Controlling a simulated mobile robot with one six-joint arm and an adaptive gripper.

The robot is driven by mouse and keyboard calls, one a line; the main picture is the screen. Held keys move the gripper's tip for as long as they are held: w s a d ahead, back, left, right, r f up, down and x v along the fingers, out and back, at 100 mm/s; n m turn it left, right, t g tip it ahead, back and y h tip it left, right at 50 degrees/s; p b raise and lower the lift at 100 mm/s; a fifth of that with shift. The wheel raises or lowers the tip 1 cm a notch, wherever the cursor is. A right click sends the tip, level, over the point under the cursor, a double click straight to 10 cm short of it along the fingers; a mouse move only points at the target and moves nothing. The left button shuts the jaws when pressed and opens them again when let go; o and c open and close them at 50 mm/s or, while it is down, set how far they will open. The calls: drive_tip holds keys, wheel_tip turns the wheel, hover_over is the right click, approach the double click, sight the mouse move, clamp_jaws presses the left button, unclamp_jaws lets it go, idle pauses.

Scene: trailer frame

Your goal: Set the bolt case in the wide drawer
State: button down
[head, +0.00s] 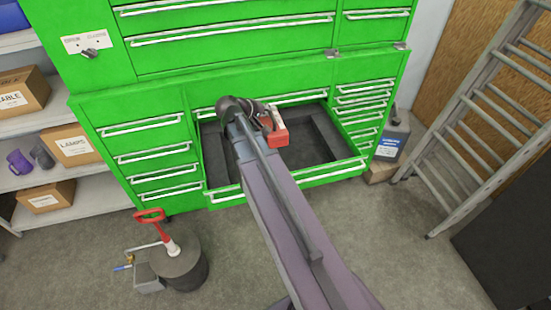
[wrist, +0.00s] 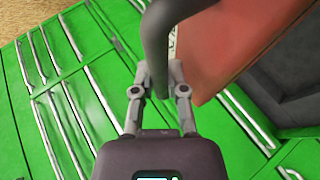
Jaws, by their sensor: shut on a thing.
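The bolt case is a red box (head: 276,132) with a dark handle. It hangs over the open wide drawer (head: 335,171), which has a green front and a dark, empty-looking inside. My gripper (head: 264,112) is shut on the case's handle, partly hidden behind my arm in the head view. In the wrist view my gripper's fingers (wrist: 160,78) close on the thick dark handle, and the red side of the case (wrist: 225,45) fills the upper right. How high the case is above the drawer floor is hard to tell.
Narrow shut drawers (head: 365,98) flank the wide drawer on the right, and more (head: 152,150) on the left. A ladder (head: 470,120) leans at the right. A dark round drum (head: 180,265) stands on the floor at front left.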

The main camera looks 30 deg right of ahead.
drive_tip(key=w+a+f+b, duration=0.1)
drive_tip(key=w+f+b, duration=1.4)
drive_tip(key=f+b, duration=0.4)
drive_tip(key=shift+f+b, duration=0.35)
drive_tip(key=shift+f, duration=0.1)
drive_tip(key=shift+w, duration=0.1)
drive_tip(key=shift+f, duration=0.1)
wheel_tip(320, 180, down, 6)
drive_tip(key=b, duration=0.6)
drive_tip(key=shift+f, duration=0.15)
drive_tip(key=shift+f+b, duration=1.75)
drive_tip(key=shift+b, duration=0.25)
